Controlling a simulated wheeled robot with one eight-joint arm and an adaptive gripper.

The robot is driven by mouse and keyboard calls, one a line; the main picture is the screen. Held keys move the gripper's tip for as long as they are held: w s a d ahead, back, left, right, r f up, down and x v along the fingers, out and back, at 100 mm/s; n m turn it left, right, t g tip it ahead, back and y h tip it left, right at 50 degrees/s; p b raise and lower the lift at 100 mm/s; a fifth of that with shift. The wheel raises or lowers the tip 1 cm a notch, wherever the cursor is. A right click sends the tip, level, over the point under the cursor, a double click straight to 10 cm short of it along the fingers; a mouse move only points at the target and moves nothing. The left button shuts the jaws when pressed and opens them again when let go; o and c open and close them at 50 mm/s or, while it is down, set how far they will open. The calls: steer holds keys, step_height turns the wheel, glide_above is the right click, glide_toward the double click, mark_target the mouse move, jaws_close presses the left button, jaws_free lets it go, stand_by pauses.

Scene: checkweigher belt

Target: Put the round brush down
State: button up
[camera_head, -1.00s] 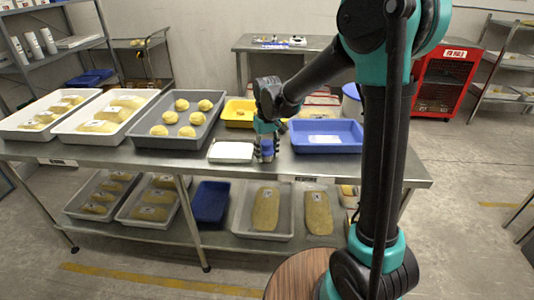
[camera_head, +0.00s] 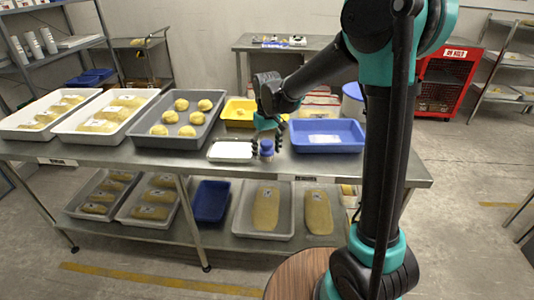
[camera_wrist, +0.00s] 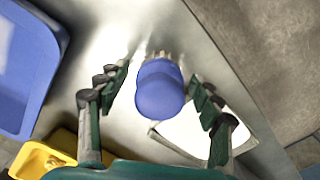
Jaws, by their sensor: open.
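The round brush (camera_wrist: 160,90) has a blue rounded top, with pale bristles showing past one edge in the wrist view. It is on the steel table between the spread fingers of my gripper (camera_wrist: 157,100), with clear gaps on both sides. In the head view the blue brush (camera_head: 266,148) stands at the table's front part, and my gripper (camera_head: 267,143) is around it from above, open. The underside of the brush is hidden.
A white board (camera_head: 231,151) lies just left of the brush. A blue tray (camera_head: 327,148) stands to the right and a yellow tray (camera_head: 238,124) behind. A grey tray of dough balls (camera_head: 149,142) is farther left. The steel table's front edge (camera_head: 300,181) is close.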

mark_target(267, 143)
step_height(267, 143, up, 11)
steer(key=shift+f, duration=0.1)
steer(key=s+d+f+m, duration=0.1)
steer(key=s+d+f, duration=0.1)
steer(key=d, duration=0.2)
steer(key=s+d+f+m+t, duration=0.1)
steer(key=s+d+f, duration=0.1)
steer(key=d, duration=0.3)
steer(key=s+d+f+m+t, duration=0.1)
steer(key=s+d+f, duration=0.1)
steer(key=d+f, duration=0.1)
steer(key=shift+s+d+y, duration=0.3)
steer(key=shift+s+d, duration=0.05)
steer(key=shift+d, duration=0.45)
steer(key=s+d+f+m+t, duration=0.2)
steer(key=s+d+f+m, duration=0.1)
steer(key=s+d+f, duration=0.6)
steer(key=s+d, duration=0.1)
steer(key=s, duration=0.2)
steer(key=shift+s+f, duration=0.15)
steer(key=shift+s, duration=0.05)
steer(key=shift+o, duration=0.6)
